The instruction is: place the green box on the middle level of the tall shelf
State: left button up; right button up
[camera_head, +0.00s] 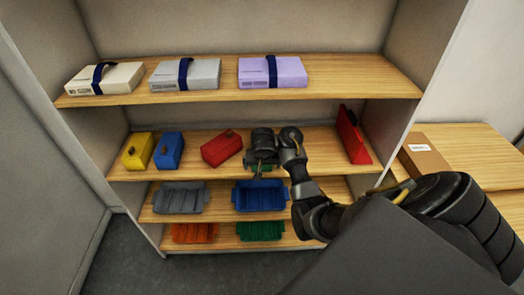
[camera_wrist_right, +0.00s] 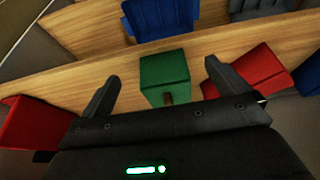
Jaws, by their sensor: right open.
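The green box (camera_wrist_right: 165,74) is on the wooden middle level (camera_head: 310,140) of the tall shelf, upright as far as I can tell. In the head view only a small green part (camera_head: 262,168) shows under my right gripper (camera_head: 262,160). My right gripper is open around the box: in the right wrist view its two fingers (camera_wrist_right: 160,80) stand on either side, with visible gaps to it. Whether the box rests fully on the board is hidden. My left gripper is not in view.
A red box (camera_head: 221,148), a blue box (camera_head: 169,150) and a yellow box (camera_head: 138,151) stand to the left on the same level; a red wedge-shaped thing (camera_head: 353,137) stands right. A blue crate (camera_head: 260,196) sits below. Strapped boxes (camera_head: 272,72) line the level above.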

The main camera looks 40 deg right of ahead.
jog(key=shift+s, duration=0.1)
dwell(0.3)
jog(key=s+a+f+n+g+y, duration=0.1)
jog(key=s+a+f+y, duration=0.1)
jog(key=s+a+f, duration=0.5)
jog(key=s+a+f+n+g+y, duration=0.1)
jog(key=s+a+f+n+y, duration=0.2)
jog(key=f, duration=0.8)
jog(key=s+a+f+g+y, duration=0.1)
jog(key=s+a+f, duration=0.5)
jog(key=f, duration=0.3)
jog(key=s+f+n+h, duration=0.1)
jog(key=s+f, duration=0.4)
jog(key=s, duration=0.6)
jog(key=s+f+n+h, duration=0.1)
jog(key=s+f+n, duration=0.2)
jog(key=s+f, duration=0.3)
jog(key=s+f+n+h, duration=0.1)
jog(key=s+f, duration=0.4)
jog(key=s, duration=1.1)
jog(key=shift+d+f+n+t, duration=0.3)
jog(key=shift+d+n, duration=0.1)
jog(key=shift+n, duration=0.1)
